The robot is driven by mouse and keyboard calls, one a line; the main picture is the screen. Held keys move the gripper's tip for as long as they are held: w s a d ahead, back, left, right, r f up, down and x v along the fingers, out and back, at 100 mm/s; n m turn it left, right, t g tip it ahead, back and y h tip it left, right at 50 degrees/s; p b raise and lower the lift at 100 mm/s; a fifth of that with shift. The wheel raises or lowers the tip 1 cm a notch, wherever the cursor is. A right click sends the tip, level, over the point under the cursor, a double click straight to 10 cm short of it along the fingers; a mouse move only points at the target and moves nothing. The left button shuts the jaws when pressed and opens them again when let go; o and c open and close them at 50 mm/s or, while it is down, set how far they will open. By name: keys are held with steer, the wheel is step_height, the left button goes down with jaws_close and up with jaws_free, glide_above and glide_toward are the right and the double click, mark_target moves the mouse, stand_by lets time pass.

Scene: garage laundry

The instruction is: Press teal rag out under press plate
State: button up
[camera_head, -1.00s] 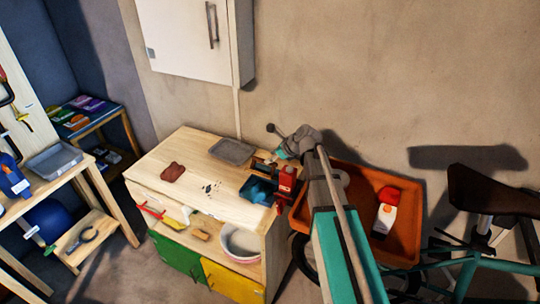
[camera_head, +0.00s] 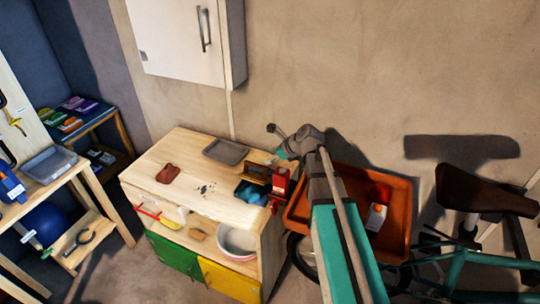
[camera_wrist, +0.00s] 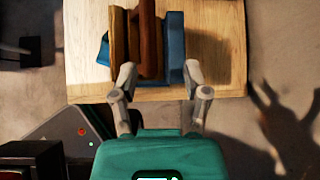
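My gripper (camera_wrist: 160,77) is open, with its two grey fingers spread on either side of a brown wooden press part (camera_wrist: 146,45). The wooden part also shows in the head view (camera_head: 258,171), at the bench's right end, beside my teal gripper body. A blue tub (camera_head: 250,193) sits in front of it. In the wrist view a blue piece (camera_wrist: 176,50) stands by the right finger. I cannot tell whether the fingers touch anything. No teal rag can be made out for certain; the tub's inside is unclear.
A red upright device (camera_head: 279,186) stands right of the tub. The wooden bench (camera_head: 200,205) also holds a grey tray (camera_head: 226,151) and dark red cloth (camera_head: 168,173). An orange crate (camera_head: 395,235) and a bicycle (camera_head: 470,255) are at right. The bench's middle front is mostly clear.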

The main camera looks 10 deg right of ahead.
steer(key=s+d+r+p, duration=0.3)
steer(key=s+r+p, duration=0.1)
steer(key=s+r, duration=0.1)
steer(key=shift+s+d+p, duration=0.2)
steer(key=shift+s+p, duration=0.2)
steer(key=shift+s, duration=0.1)
stand_by(0.8)
steer(key=shift+r, duration=0.15)
stand_by(0.6)
